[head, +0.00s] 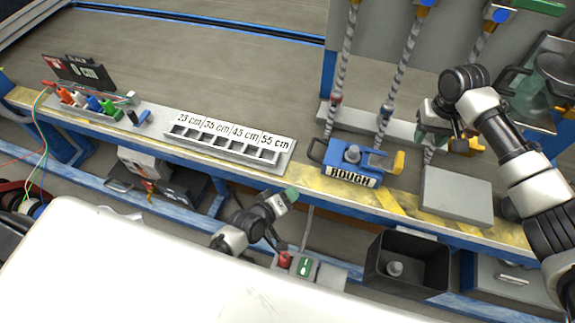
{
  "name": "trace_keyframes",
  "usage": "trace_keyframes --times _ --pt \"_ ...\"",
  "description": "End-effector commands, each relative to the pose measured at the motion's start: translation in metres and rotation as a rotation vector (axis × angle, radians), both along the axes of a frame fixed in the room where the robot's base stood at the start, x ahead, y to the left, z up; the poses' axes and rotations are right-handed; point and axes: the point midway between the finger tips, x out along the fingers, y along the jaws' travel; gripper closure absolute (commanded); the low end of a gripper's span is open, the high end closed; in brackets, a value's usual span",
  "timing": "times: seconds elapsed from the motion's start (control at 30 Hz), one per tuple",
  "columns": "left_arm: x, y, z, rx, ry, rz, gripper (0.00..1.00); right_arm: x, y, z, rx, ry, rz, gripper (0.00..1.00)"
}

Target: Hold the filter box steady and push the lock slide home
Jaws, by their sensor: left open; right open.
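The filter box (340,158) is blue, with a white label reading ROUGH on its front and a grey round knob on top. It stands upright on the bench, right of the middle. My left gripper (289,197) is open and empty, in front of the bench edge, left of and nearer than the box. My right gripper (450,148) is open, right of the box and apart from it; its fingers are partly hidden.
Chain-like hoses (396,80) hang behind the box. A grey block (457,197) lies to its right. A slotted rack (228,143) with cm labels and coloured plugs (85,102) are at the left. A black bin (408,266) and a switch box (305,267) are below the bench edge.

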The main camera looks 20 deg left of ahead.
Motion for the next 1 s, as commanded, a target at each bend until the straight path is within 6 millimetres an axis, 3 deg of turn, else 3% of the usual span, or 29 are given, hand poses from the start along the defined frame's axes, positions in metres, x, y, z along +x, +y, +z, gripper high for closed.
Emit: trace_keyframes --times 0.1,0.3,0.47,1.0 --pt "0.026 -0.009 0.044 -0.167 -0.084 0.047 0.55 0.0 0.0 0.0 0.0 0.0 0.0 0.57" --pt "0.049 0.008 0.073 -0.098 -0.205 0.025 0.55 0.0 0.0 0.0 0.0 0.0 0.0 0.57" --pt "0.061 0.008 0.076 -0.077 -0.226 0.019 0.55 0.0 0.0 0.0 0.0 0.0 0.0 0.57" --pt "0.136 -0.021 0.058 -0.076 -0.225 0.018 0.55 0.0 0.0 0.0 0.0 0.0 0.0 0.57"
